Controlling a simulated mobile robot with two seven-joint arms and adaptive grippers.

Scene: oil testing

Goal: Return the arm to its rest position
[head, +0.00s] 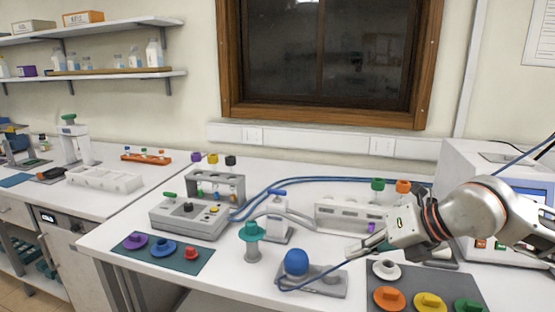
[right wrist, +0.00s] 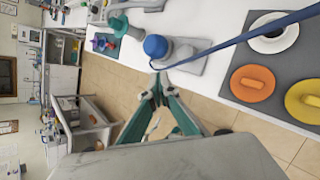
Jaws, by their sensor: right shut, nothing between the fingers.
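My right arm comes in from the right in the head view. Its gripper (head: 356,250) is above the right part of the bench, left of the white machine and behind the dark mat with lids. The fingers are shut and empty. In the right wrist view the green fingers (right wrist: 158,82) meet at their tips, with the bench edge and floor behind them. My left arm and gripper do not show.
A blue-topped device (head: 297,262) and a teal-topped stand (head: 252,234) are left of the gripper. A grey mat (head: 462,281) holds coloured lids below it. A white machine (head: 455,160) stands at right. A blue cable (head: 318,276) crosses near the gripper.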

